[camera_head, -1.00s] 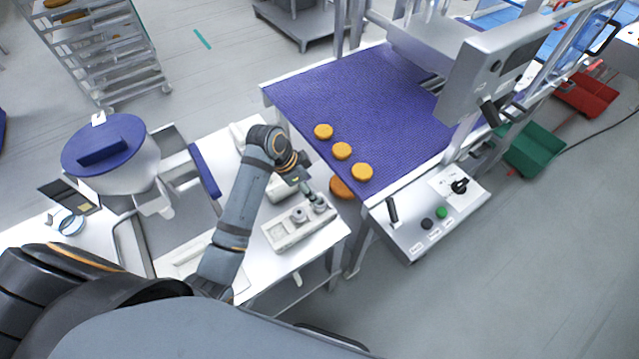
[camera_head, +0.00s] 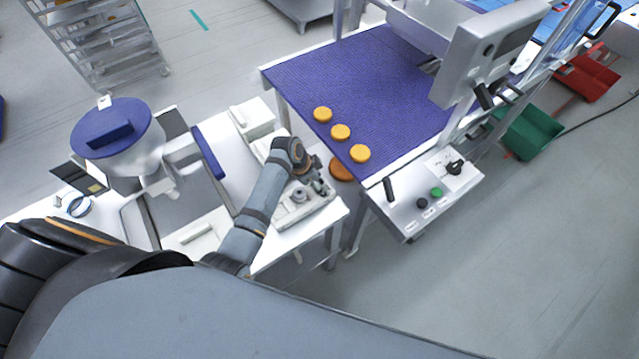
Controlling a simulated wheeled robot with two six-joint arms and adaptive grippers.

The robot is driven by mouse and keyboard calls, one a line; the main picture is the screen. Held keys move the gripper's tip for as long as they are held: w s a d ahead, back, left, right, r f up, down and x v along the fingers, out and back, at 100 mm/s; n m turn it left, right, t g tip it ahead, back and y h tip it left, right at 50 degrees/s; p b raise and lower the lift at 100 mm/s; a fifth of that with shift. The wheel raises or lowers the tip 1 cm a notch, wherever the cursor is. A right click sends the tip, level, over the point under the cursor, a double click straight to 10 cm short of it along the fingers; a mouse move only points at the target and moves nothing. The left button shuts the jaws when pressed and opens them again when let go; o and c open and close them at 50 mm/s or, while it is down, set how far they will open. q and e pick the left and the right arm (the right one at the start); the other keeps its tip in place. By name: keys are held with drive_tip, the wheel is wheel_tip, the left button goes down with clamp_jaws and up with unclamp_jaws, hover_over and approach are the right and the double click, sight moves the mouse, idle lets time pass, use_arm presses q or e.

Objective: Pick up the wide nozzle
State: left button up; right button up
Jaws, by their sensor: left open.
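A pale nozzle holder (camera_head: 290,217) lies at the right end of the white table. A short, broad grey nozzle (camera_head: 299,196) stands in it, seemingly the wide one. My left gripper (camera_head: 318,184) is open, low over the holder's far right end, just right of that nozzle. The fingers are small and dark, and they partly hide what stands at that end. I cannot tell whether they touch anything. My right gripper is out of view.
A purple conveyor belt (camera_head: 365,75) with three orange rounds stands right of the table, with a control box (camera_head: 425,207) in front. Another brown round (camera_head: 341,169) is below the belt edge. A blue-lidded hopper (camera_head: 112,118) stands left. Pale trays lie behind and left of my arm.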

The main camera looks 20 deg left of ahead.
use_arm(q)
drive_tip(key=c, duration=1.3)
